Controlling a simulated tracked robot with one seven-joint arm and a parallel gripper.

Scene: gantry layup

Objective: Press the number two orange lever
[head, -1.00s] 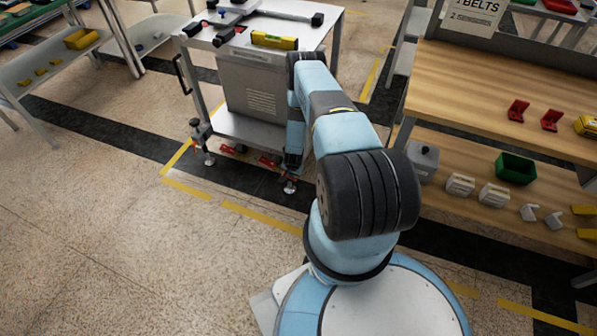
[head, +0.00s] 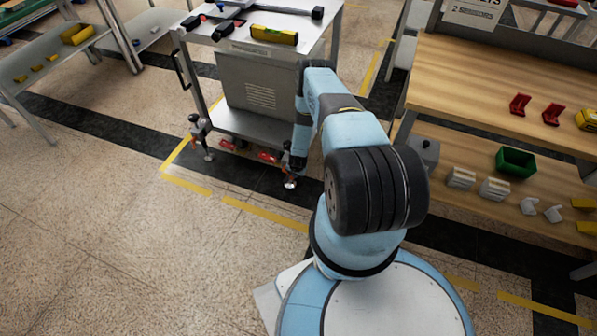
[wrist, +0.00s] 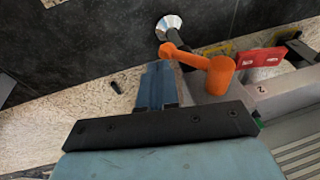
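An orange lever (wrist: 208,66) shows in the wrist view, with a round hub at its right and an arm reaching left. A small white label with a "2" (wrist: 262,88) sits on the grey frame right of it. My gripper (wrist: 157,72) is below and left of the lever's arm in the picture. Its blue-grey fingers appear pressed together with nothing between them. I cannot tell whether they touch the lever.
A red plate (wrist: 253,59) is beside the lever, and a metal foot (wrist: 168,25) is beyond it. Red parts (head: 267,157) show along the cart's low edge. A wooden workbench (head: 480,85) with bins stands right. The floor (head: 110,240) at left is clear.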

